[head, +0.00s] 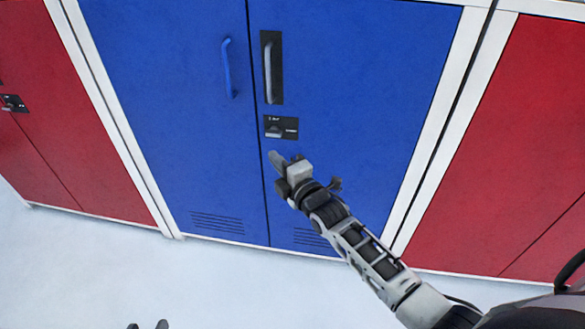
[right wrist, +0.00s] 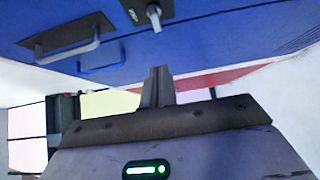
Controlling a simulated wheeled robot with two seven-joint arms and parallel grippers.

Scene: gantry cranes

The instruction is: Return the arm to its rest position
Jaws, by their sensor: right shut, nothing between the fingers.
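My right gripper (head: 274,157) reaches in from the lower right of the head view and is shut and empty. It appears in front of the blue cabinet (head: 340,80), just below the dark latch plate (head: 281,127). Its closed fingers also show in the right wrist view (right wrist: 157,85), with the cabinet face, a handle plate (right wrist: 68,40) and the latch (right wrist: 153,15) beyond them. I cannot tell the exact gap to the door. My left gripper (head: 147,325) shows only as two dark tips, set apart, at the bottom edge of the head view.
The blue doors look closed, with a blue handle (head: 228,68) on the left door and a grey handle (head: 268,72) on the right. Red cabinets stand at the left (head: 80,150) and right (head: 520,130). The pale floor (head: 100,265) in front looks clear.

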